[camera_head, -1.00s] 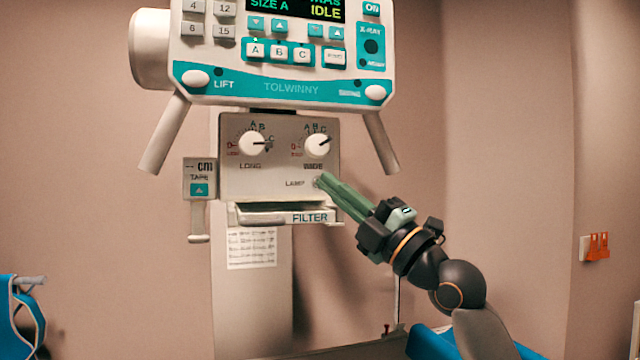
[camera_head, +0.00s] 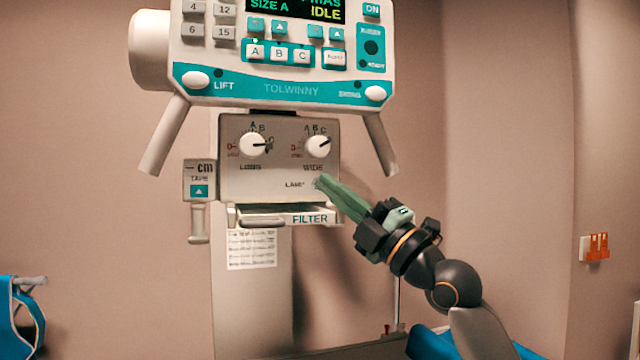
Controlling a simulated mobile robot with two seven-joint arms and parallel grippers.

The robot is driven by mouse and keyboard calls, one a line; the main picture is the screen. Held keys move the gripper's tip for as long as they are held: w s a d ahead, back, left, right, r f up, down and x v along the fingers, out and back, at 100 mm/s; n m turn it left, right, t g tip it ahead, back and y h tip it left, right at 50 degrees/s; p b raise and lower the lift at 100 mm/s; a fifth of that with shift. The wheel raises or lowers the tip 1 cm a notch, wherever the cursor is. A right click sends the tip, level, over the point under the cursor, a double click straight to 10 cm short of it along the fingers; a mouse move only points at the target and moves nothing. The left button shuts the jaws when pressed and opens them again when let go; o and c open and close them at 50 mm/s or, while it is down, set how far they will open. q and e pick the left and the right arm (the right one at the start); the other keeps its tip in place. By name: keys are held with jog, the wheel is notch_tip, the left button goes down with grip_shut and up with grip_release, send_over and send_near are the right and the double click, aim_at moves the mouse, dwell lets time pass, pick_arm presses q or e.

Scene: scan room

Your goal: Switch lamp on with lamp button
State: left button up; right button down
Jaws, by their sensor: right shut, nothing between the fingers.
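The lamp button is beside the "LAMP" label (camera_head: 294,184) on the lower right of the grey collimator panel (camera_head: 255,182). The button itself is hidden behind my right fingertips. My right gripper (camera_head: 319,182) comes in from the lower right with its green fingers together and empty. Its tips are at the button's place, and I cannot tell whether they touch it or press it. No lamp light shows on anything in view. My left gripper is not in view.
Two white knobs, LONG (camera_head: 252,145) and WIDE (camera_head: 317,147), sit just above the label. A FILTER slot (camera_head: 310,218) is below. The control head (camera_head: 290,89) with its two slanted handles overhangs the panel. A tape unit (camera_head: 199,180) is at the left.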

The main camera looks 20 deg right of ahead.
jog(key=shift+w, duration=0.45)
dwell(0.6)
dwell(0.4)
jog(key=shift+s, duration=0.8)
jog(key=s+b, duration=0.1)
jog(key=s, duration=0.4)
jog(key=shift+d, duration=0.15)
dwell(0.6)
